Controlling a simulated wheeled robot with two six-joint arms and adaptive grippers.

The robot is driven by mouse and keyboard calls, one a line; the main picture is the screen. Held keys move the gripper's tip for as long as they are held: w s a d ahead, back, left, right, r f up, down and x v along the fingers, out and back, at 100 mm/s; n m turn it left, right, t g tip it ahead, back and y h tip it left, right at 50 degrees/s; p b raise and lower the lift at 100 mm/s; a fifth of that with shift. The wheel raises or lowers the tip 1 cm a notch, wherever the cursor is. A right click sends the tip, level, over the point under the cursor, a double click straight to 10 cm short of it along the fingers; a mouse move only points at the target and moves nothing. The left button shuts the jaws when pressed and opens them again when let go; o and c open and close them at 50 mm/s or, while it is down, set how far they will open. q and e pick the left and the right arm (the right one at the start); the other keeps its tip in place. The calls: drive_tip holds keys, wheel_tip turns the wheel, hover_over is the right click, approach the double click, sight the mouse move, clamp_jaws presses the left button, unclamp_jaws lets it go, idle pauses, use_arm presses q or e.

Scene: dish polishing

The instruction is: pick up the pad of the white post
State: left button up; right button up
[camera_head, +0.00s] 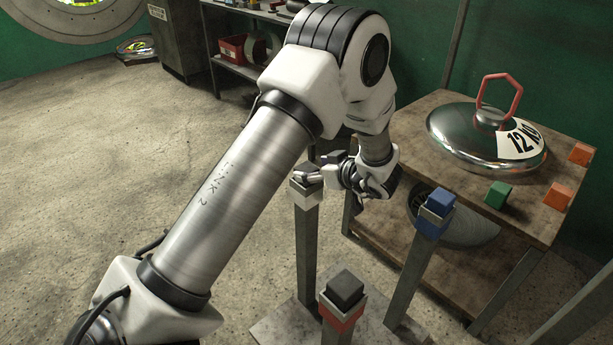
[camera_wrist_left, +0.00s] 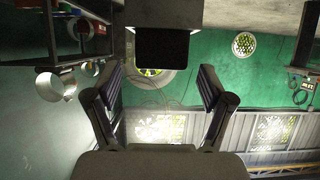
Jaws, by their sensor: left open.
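The white post (camera_head: 307,199) stands near the middle of the head view, with a white band below its top. Its dark pad (camera_wrist_left: 162,48) shows in the left wrist view, which looks upside down, hanging from the top edge between the finger directions. My left gripper (camera_head: 322,171) is close beside the post's top in the head view and partly covers the pad there. In the left wrist view the gripper's fingers (camera_wrist_left: 157,85) are spread wide with nothing between the tips. I cannot tell the exact gap to the pad. My right gripper is not in view.
A blue post (camera_head: 434,222) and a red post (camera_head: 341,309) with a dark pad stand nearby. A wooden table (camera_head: 415,120) at right holds a metal 12 KG lid (camera_head: 465,139), a green cube (camera_head: 498,195) and orange cubes (camera_head: 558,196). The floor at left is clear.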

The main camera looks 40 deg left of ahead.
use_arm(q)
drive_tip(key=x, duration=0.3)
drive_tip(key=shift+f, duration=0.1)
drive_tip(key=shift+s, duration=0.1)
drive_tip(key=shift+c, duration=1)
drive_tip(key=c, duration=1.2)
drive_tip(key=shift+o, duration=0.3)
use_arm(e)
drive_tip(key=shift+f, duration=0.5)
